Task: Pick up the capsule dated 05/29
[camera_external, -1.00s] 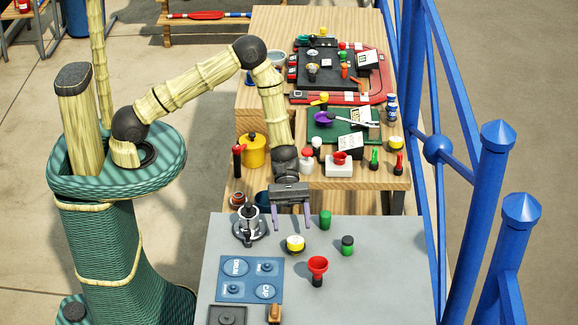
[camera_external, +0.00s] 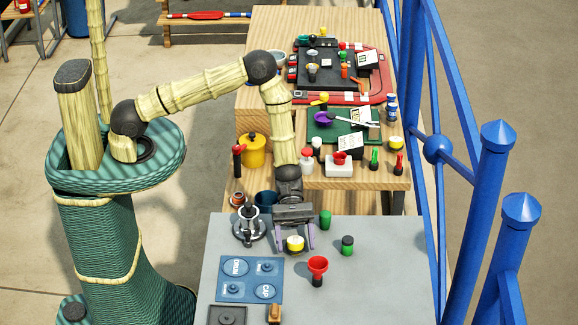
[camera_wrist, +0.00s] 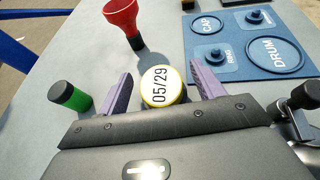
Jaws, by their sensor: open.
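The capsule dated 05/29 (camera_wrist: 161,86) is a short round piece with a white top and a yellow rim. Its printed date reads clearly in the wrist view. In the external view the capsule (camera_external: 295,243) sits upright on the grey table. My gripper (camera_external: 294,248) is open, with its two purple fingers on either side of the capsule. In the wrist view my gripper (camera_wrist: 163,92) shows a gap between each finger and the capsule. The lower part of the capsule is partly hidden by the gripper body in the wrist view.
On the grey table (camera_external: 380,290), a red funnel-shaped piece (camera_external: 318,265) and a black-and-green cylinder (camera_external: 347,245) stand to the right. A green cylinder (camera_external: 325,220) stands near the gripper. A dark metal stand (camera_external: 248,228) is close on the left. A blue labelled tray (camera_external: 250,279) lies in front.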

